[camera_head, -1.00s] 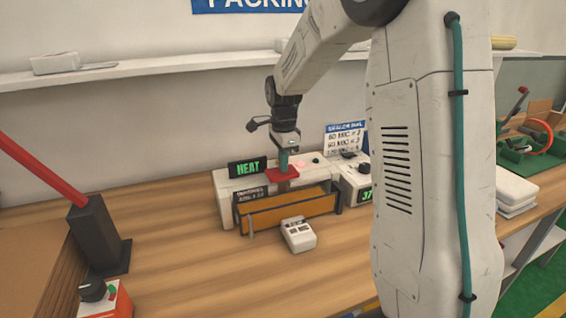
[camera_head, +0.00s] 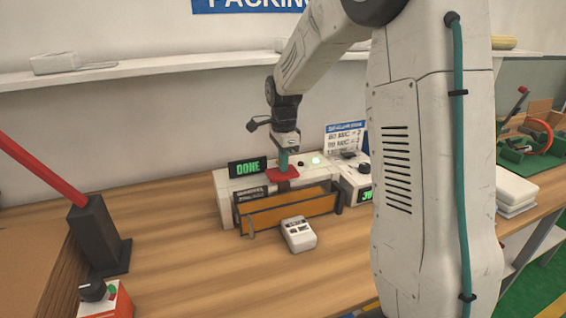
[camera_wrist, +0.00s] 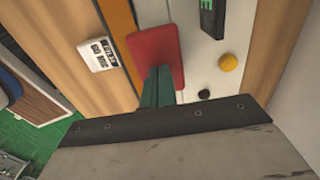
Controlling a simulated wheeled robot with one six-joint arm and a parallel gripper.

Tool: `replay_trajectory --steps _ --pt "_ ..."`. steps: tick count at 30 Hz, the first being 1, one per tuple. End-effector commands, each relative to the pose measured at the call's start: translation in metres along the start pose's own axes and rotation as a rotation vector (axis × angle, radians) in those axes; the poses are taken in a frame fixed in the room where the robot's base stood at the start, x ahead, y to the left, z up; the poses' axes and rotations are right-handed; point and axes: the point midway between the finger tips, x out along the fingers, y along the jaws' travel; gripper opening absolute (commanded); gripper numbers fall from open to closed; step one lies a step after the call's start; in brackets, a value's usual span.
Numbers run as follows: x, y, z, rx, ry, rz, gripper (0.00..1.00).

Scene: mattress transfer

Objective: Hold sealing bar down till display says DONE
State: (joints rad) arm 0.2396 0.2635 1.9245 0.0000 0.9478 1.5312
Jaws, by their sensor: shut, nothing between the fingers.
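The white sealer (camera_head: 222,187) stands on the wooden bench near the wall. Its display (camera_head: 247,167) reads DONE in green. The red pad of the sealing bar (camera_head: 283,175) is on top, and it also shows in the wrist view (camera_wrist: 155,50). My gripper (camera_head: 284,167) is shut and empty, pointing down with its fingertips at the red pad; its green fingers also show in the wrist view (camera_wrist: 158,80). Contact looks likely, but the tips' exact edge is hard to see. An orange strip (camera_head: 290,212) runs along the sealer's front.
A small white device (camera_head: 298,234) lies in front of the sealer. A control box with a knob and green readout (camera_head: 356,182) stands at its right. A dark post with a red arm (camera_head: 95,235) stands at the left. Bench space between them is clear.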

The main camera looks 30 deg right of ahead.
Motion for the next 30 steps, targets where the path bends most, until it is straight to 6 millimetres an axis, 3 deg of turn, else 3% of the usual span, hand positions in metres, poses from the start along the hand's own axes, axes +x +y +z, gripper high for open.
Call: replay_trajectory --steps 1,5,21,30 --pt "0.007 0.004 0.000 0.000 -0.001 0.017 0.00" --pt "-0.001 0.004 0.000 0.000 -0.001 0.014 0.00" --pt "-0.117 0.001 -0.002 0.002 0.000 -0.002 0.00" --pt "-0.141 0.001 -0.002 0.002 0.000 -0.002 0.00"
